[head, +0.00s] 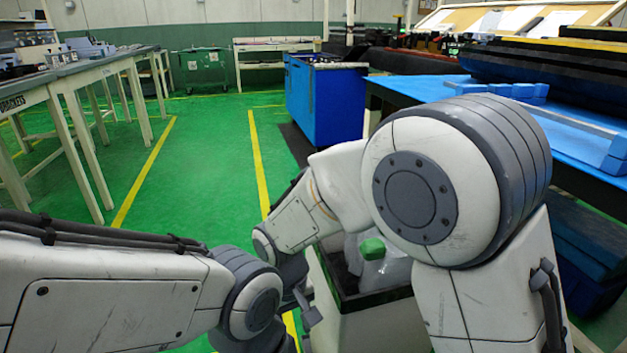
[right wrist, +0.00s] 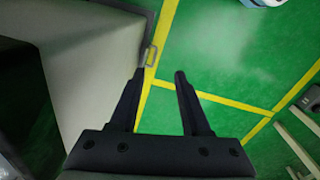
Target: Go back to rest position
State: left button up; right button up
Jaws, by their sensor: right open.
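My right gripper (right wrist: 159,75) is open in the right wrist view, its two dark fingers apart with only green floor and a yellow line behind the gap. Nothing is held between them. In the head view the right arm bends down from the right, and a small dark part of the right gripper (head: 308,312) shows low at the middle, mostly hidden by the arms. My left arm reaches in from the left edge; its gripper is out of the picture at the bottom.
A blue cabinet (head: 325,100) and blue-topped bench (head: 425,90) are to the right. Benches (head: 70,75) line the left. The green floor (head: 205,165) between is clear.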

jog(key=s+d+r+n+y+p, duration=0.1)
jog(key=s+d+r+p, duration=0.1)
jog(key=s+d+r, duration=0.35)
jog(key=s+d+r+n+y+p, duration=0.1)
jog(key=s+d+r+p, duration=0.15)
jog(key=s+r, duration=0.65)
notch_tip(320, 180, up, 35)
jog(key=s+p, duration=0.2)
jog(key=p, duration=3.5)
jog(key=shift+d+r, duration=0.2)
jog(key=shift+d, duration=0.1)
